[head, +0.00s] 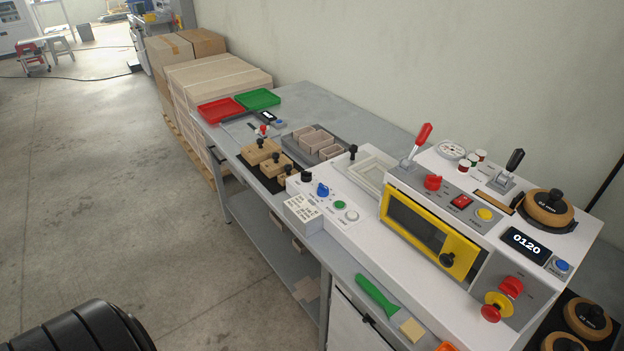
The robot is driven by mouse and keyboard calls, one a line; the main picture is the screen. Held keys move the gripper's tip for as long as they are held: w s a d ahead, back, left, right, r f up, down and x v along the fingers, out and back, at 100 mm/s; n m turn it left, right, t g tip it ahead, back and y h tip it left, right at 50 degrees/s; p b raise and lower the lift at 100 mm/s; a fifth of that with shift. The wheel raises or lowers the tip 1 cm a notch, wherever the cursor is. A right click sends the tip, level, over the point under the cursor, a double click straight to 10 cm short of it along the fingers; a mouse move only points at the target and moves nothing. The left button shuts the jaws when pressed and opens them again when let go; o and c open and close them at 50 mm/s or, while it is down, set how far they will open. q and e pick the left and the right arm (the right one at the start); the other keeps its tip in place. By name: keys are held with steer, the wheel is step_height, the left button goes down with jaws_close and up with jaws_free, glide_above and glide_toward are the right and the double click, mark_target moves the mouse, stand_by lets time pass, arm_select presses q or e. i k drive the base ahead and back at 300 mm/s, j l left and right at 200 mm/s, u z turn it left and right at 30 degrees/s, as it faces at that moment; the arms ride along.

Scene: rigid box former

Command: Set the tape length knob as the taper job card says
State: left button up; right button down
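A blue knob (322,189) sits on the white panel at the left end of the machine (372,228), beside a green button (339,204). A small card with printed lines (302,208) is at that panel's left edge; its text is too small to read. A red knob (433,182) is on the grey panel above the yellow-framed window. The labels are too small to tell which knob sets tape length. Neither of my grippers shows.
Two upright levers, red-handled (422,134) and black-handled (514,161), rise behind the panels. A tape roll (547,208) and a display reading 0120 (526,245) are at right. Red (221,111) and green (257,98) trays lie at the bench's far end.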

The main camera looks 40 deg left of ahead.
mark_target(322, 190)
steer(key=u, duration=1.05)
